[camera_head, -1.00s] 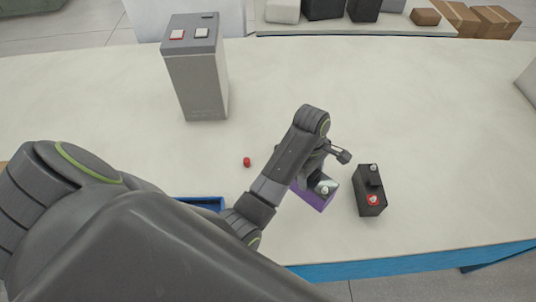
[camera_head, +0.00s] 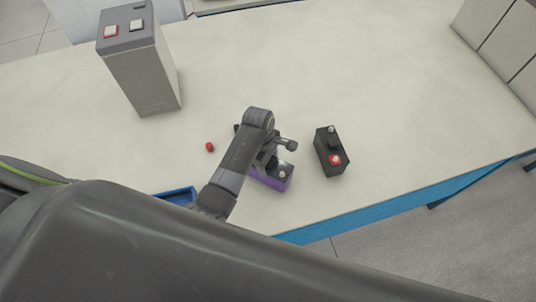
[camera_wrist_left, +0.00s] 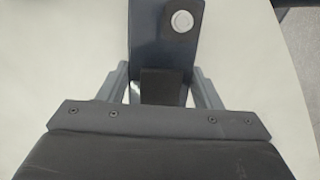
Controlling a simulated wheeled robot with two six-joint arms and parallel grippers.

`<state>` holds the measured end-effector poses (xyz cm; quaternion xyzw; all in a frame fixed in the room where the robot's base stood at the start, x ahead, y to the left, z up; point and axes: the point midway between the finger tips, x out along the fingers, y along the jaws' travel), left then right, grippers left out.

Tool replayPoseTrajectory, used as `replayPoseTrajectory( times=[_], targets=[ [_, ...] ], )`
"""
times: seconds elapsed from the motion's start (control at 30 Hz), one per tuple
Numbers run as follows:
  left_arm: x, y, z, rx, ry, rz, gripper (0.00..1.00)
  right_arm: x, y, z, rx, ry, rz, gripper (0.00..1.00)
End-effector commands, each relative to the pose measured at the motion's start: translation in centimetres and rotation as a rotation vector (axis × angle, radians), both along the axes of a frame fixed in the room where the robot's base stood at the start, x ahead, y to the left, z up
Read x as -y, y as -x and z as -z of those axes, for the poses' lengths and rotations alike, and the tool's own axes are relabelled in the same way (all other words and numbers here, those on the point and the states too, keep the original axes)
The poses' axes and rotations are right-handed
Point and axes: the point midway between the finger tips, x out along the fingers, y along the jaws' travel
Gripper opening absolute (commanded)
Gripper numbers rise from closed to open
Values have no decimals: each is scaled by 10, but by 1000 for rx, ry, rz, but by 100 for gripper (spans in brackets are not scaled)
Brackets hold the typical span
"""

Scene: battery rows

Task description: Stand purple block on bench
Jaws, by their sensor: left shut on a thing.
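The purple block (camera_head: 276,179) is a battery-like box with a dark top and a pale round terminal, on or just above the bench (camera_head: 360,80). My left gripper (camera_head: 268,162) is shut on it from above and hides part of it. In the left wrist view the block (camera_wrist_left: 163,55) shows as a dark body with a white terminal between the fingers. Its side toward me looks upright, but I cannot tell whether its base touches the bench. My right gripper is in neither view.
A black block (camera_head: 326,153) with a red-ringed terminal stands close by on the right. A small red cap (camera_head: 210,147) lies to the left. A blue tray (camera_head: 178,195) is partly hidden by my arm. A tall grey box (camera_head: 143,75) stands at back left.

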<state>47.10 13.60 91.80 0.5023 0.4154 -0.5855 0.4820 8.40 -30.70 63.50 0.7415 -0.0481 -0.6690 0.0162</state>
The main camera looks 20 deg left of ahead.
Motion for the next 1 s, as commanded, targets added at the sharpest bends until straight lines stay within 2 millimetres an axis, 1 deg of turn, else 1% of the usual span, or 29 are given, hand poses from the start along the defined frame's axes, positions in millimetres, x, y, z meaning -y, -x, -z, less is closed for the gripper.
replayPoseTrajectory(
  times=[0.03,0.2,0.6,0.63,0.77,1.0],
  targets=[
    [0,-2,2,3,1,2,0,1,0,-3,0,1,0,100],
    [1,-2,11,6,1,1,0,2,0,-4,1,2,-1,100],
    [0,-2,14,6,1,0,0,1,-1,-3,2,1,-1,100],
    [0,0,16,1,-1,0,63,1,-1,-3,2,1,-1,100],
    [0,0,16,1,-1,0,80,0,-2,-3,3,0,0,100],
    [0,0,16,1,-1,0,80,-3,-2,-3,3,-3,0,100]
  ],
)
